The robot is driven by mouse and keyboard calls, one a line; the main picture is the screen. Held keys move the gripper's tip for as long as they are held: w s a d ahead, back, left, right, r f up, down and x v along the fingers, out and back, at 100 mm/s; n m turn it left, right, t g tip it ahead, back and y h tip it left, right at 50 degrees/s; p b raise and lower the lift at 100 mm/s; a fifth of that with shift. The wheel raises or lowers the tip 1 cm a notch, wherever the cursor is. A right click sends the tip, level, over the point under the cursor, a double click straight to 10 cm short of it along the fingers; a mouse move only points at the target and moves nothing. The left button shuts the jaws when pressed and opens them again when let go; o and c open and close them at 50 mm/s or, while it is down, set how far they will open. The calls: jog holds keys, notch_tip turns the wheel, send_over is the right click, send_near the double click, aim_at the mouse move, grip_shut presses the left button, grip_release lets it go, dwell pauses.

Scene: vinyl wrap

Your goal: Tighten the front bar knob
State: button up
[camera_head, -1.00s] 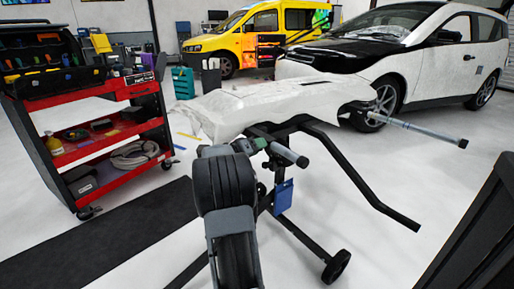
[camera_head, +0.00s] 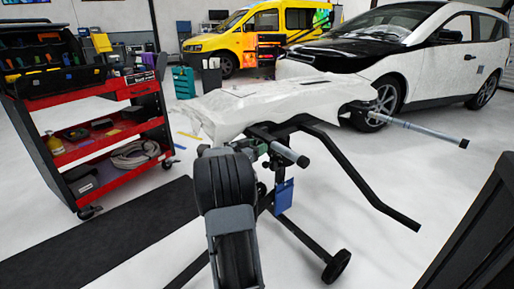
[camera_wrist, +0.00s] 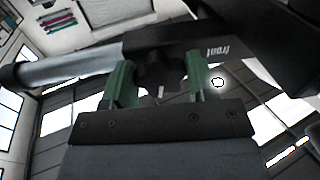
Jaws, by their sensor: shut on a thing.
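The front bar knob (camera_wrist: 160,68) is dark and lobed in the wrist view, under the black bar marked "front" (camera_wrist: 225,50). My gripper (camera_wrist: 159,75) is shut on the knob, with one green finger on each side of it. A grey tube (camera_wrist: 70,68) with a black end runs out to the left of the black bar. In the head view my gripper (camera_head: 250,147) is at the near end of the black stand (camera_head: 345,165), beside a grey tube (camera_head: 288,153). The knob is hidden there.
A white-wrapped panel (camera_head: 270,97) lies on the stand. Another grey tube (camera_head: 425,129) sticks out right. A red tool cart (camera_head: 142,88) stands left, and a dark object (camera_head: 480,235) fills the lower right corner. Open floor lies around the stand's wheel (camera_head: 336,266).

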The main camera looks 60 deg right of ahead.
jog(key=shift+m, duration=0.5)
jog(key=o, duration=0.9)
jog(key=p+v, duration=0.2)
jog(key=v, duration=1.1)
jog(key=shift+w+a+p, duration=0.1)
jog(key=shift+a+p, duration=0.3)
